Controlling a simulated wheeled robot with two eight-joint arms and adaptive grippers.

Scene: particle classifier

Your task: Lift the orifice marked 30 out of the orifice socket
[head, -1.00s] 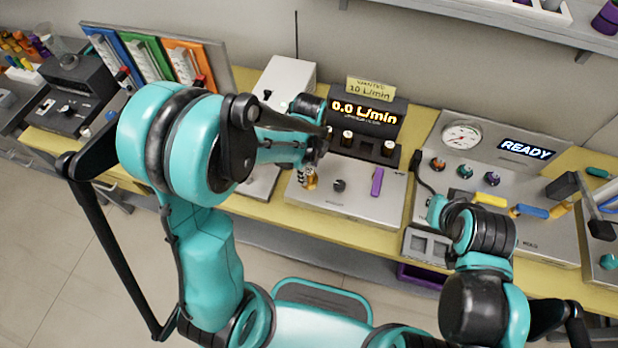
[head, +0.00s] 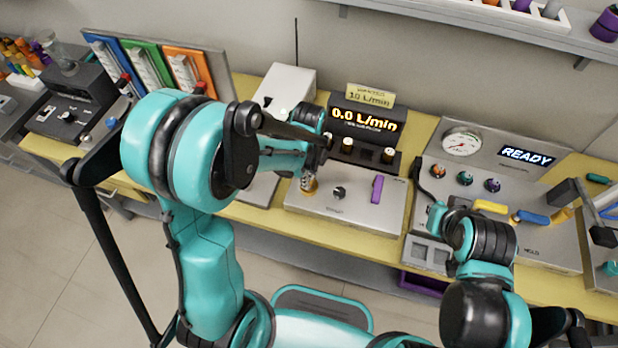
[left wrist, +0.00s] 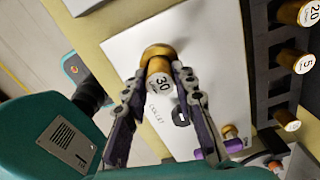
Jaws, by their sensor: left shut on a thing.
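The orifice marked 30 (left wrist: 160,84) is a brass-coloured plug with a white numbered top. In the left wrist view it stands between the fingers of my left gripper (left wrist: 163,93), which is shut on it. The brass orifice socket (left wrist: 157,53) shows just beyond it on the pale panel. I cannot tell whether the plug is still inside the socket or just clear of it. In the head view my left gripper (head: 309,180) is low over the front left of the flow unit (head: 340,208), with the brass socket (head: 310,190) at its tips.
A dark rack (left wrist: 262,70) holds orifices marked 20, 5 and 10 in the left wrist view. A black knob (head: 339,193) and purple lever (head: 377,189) stand right of the socket. The display (head: 364,119) reads 0.0 L/min. A gauge panel (head: 500,150) reads READY.

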